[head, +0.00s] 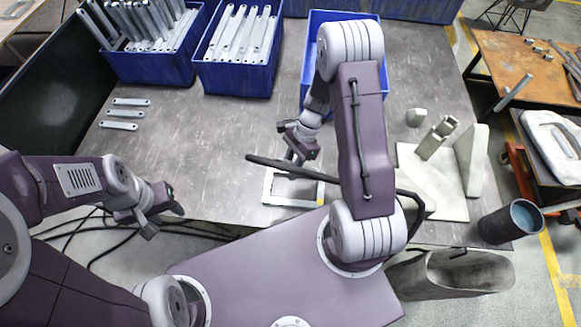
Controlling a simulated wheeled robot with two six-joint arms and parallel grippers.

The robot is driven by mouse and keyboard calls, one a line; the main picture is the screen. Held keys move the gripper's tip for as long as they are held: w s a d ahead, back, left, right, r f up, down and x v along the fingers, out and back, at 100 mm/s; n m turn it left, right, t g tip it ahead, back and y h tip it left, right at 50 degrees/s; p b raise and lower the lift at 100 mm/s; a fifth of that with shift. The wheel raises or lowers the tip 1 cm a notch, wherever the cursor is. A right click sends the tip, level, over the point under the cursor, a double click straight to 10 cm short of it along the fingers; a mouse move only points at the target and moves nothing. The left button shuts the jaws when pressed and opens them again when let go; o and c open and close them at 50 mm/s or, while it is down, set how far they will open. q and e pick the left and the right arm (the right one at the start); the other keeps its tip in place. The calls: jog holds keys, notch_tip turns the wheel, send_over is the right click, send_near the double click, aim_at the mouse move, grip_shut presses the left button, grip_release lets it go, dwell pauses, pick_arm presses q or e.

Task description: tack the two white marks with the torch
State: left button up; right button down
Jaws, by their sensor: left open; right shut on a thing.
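A light metal bracket frame (293,203) lies flat near the front edge of the grey table, below my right gripper. My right gripper (298,156) is shut on the dark torch (268,162), a long black rod. The torch passes over the frame's far side, with its thin end to the left. Its other end runs behind my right arm, and a dark curved part shows to the right. I cannot make out the two white marks. My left gripper (162,207) is open and empty, off the table's front edge, well left of the frame.
Blue bins (237,82) of metal strips stand at the back left; another blue bin (313,50) is partly behind my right arm. Loose strips (122,114) lie at left. A fixture plate (452,208) and a blue-grey cup (495,226) stand at right. The middle-left table is clear.

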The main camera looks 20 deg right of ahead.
aim_at(289, 164)
jog(key=shift+r, duration=0.1)
jog(key=shift+f, duration=0.4)
dwell(0.6)
dwell(1.7)
dwell(0.5)
notch_tip(289, 164, up, 6)
jog(key=p, duration=0.6)
jog(key=shift+r, duration=0.15)
jog(key=shift+f, duration=0.2)
